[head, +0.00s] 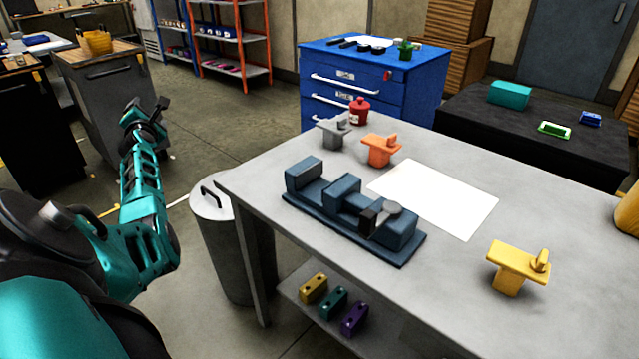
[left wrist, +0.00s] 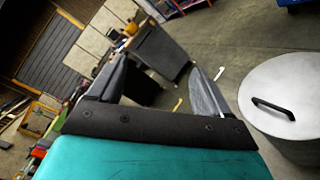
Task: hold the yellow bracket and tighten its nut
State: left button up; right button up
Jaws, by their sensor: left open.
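The yellow bracket (head: 518,264) stands on the grey table toward its right side, with a yellow nut-like piece (head: 541,261) on its top at the right end. My left gripper (head: 146,110) is open and empty, raised left of the table and far from the bracket. In the left wrist view, its two fingers (left wrist: 165,85) are spread apart with only floor and distant furniture between them. My right gripper does not show in either view.
A blue vise (head: 350,208) sits mid-table beside a white sheet (head: 434,197). Orange (head: 380,149) and grey (head: 332,133) brackets and a red container (head: 358,111) stand at the back. A lidded bin (head: 233,245) stands left of the table. Bare tabletop surrounds the yellow bracket.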

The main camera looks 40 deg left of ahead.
pick_arm(q)
jog(key=w+d+f+t+h, duration=0.2)
jog(key=w+d+f+h, duration=0.3)
jog(key=w+d, duration=0.55)
jog(key=w+d+f+m+t+h, duration=0.1)
jog(key=w+d+m+h, duration=0.3)
jog(key=w+d, duration=0.95)
jog(key=w+d+m+t+h, duration=0.15)
jog(key=w+d+h, duration=0.55)
jog(key=w+d, duration=0.7)
jog(key=m+g+h, duration=0.5)
jog(key=m+g, duration=0.8)
send_near(495, 249)
jog(key=shift+t, duration=0.25)
jog(key=x, duration=0.4)
jog(key=shift+w+f, duration=0.1)
jog(key=shift+f, duration=0.25)
jog(key=shift+s+d+f, duration=0.2)
jog(key=shift+d, duration=0.1)
jog(key=shift+x, duration=3.75)
jog(key=shift+s, duration=0.1)
jog(key=shift+c, duration=0.3)
